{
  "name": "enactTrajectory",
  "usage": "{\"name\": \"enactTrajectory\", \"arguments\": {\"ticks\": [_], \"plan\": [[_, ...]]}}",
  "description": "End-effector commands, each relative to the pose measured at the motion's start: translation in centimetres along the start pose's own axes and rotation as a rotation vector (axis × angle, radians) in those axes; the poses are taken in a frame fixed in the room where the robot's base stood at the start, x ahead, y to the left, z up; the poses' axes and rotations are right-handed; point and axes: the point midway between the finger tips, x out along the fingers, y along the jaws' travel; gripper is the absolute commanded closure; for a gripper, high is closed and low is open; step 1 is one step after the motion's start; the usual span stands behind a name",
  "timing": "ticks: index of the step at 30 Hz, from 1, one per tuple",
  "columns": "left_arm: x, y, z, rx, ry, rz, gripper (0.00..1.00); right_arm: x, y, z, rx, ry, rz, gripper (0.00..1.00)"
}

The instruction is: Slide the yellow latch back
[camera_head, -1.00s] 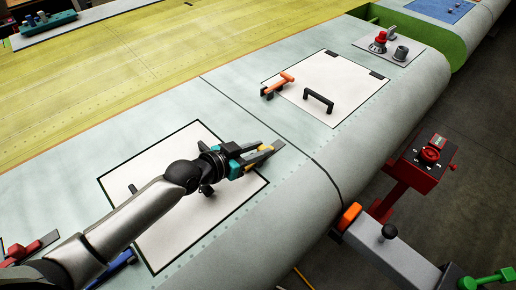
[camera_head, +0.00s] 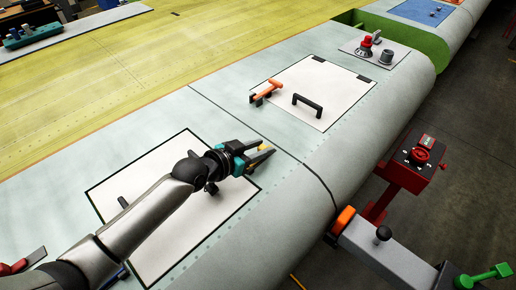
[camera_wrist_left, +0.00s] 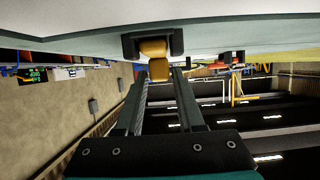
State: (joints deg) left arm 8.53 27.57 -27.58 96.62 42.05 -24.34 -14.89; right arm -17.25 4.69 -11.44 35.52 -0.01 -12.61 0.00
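The yellow latch (camera_wrist_left: 154,47) shows in the left wrist view, in a dark bracket on the pale wing surface, with its yellow knob (camera_wrist_left: 159,69) below. In the head view a little yellow (camera_head: 264,147) shows beside the fingers, mostly hidden by them. My left gripper (camera_head: 257,158) reaches over the near white panel to its right corner. In the wrist view the left gripper's fingers (camera_wrist_left: 160,78) stand apart on either side of the knob. Whether they touch it is unclear. My right gripper is not in view.
A farther white panel (camera_head: 335,75) carries an orange-handled latch (camera_head: 267,90) and a black handle (camera_head: 308,104). A red control box (camera_head: 420,156) stands off the wing's right edge. A grey fixture with an orange part (camera_head: 344,220) is at lower right. The skin between the panels is clear.

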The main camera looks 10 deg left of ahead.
Motion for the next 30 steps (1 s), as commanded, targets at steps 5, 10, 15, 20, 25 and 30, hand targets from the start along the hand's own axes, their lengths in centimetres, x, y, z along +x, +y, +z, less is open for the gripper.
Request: {"name": "enactTrajectory", "arguments": {"ticks": [5,10,15,20,25,30], "plan": [[0.0,0.0,0.0,0.0,0.0,0.0,0.41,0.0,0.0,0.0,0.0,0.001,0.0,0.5],[0.0,0.0,0.1,0.0,-0.001,0.0,0.41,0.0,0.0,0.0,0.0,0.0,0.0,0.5],[-0.4,0.0,0.1,0.0,-0.002,0.0,0.41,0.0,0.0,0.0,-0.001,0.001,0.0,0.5],[-2.0,0.0,0.1,0.001,-0.003,0.0,0.41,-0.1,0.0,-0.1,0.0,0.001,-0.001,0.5],[-5.0,0.0,0.2,0.002,-0.005,0.001,0.41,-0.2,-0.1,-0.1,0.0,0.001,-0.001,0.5],[-8.2,0.1,0.2,0.003,-0.005,0.002,0.41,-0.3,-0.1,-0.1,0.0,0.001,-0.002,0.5]]}}
